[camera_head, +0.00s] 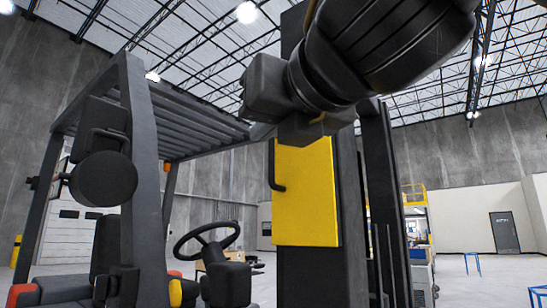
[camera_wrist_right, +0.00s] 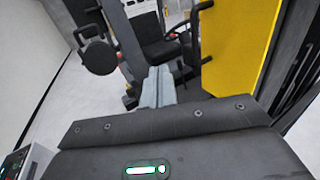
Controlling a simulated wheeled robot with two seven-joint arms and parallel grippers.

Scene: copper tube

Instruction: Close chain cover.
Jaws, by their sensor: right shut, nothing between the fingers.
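The chain cover is a yellow upright panel (camera_head: 305,195) at the dark forklift mast, right of centre in the head view. A black bar handle (camera_head: 276,168) is on its left side. In the right wrist view the yellow panel (camera_wrist_right: 240,50) fills the upper right. I cannot tell whether it sits flush with the mast. My right gripper (camera_head: 262,130) hangs by the panel's top left corner, partly covering it. In the wrist view its grey fingers (camera_wrist_right: 158,88) are together and empty, left of the panel. Contact with the panel cannot be made out. My left gripper is out of view.
The forklift's overhead guard post (camera_head: 145,180) and a round black mirror (camera_head: 103,178) stand at the left. The steering wheel (camera_head: 207,240) and seat are behind. The dark mast upright (camera_head: 349,220) is right of the panel. Open hall floor lies at the right.

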